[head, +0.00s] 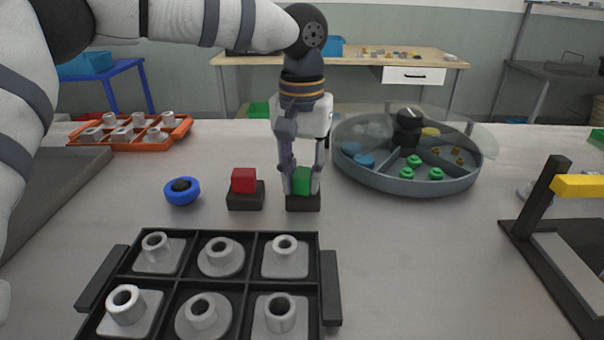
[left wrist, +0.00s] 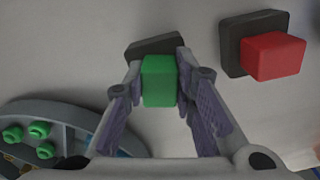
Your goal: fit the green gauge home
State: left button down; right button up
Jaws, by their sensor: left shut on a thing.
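The green gauge (head: 302,181) is a small green block at a dark square base (head: 303,203) on the table. My left gripper (head: 302,186) points down and is shut on the gauge, with one finger on each side. In the left wrist view the green gauge (left wrist: 159,81) sits between the fingertips, and the dark base (left wrist: 155,46) shows partly behind it. I cannot tell whether the gauge is seated in the base or just above it. My right gripper is not in view.
A red block (head: 243,180) in a dark base stands just left. A blue ring (head: 182,191) lies farther left. A round divided tray (head: 408,183) with a clear cover stands right. A black tray (head: 323,262) of grey fittings is in front. An orange tray (head: 131,143) is back left.

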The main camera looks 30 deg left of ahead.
aim_at(301, 173)
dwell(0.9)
pick_arm(q)
jog(key=c, duration=1.2)
grip_release()
jog(key=shift+c, duration=0.2)
notch_tip(301, 173, up, 12)
jog(key=shift+f, duration=0.1)
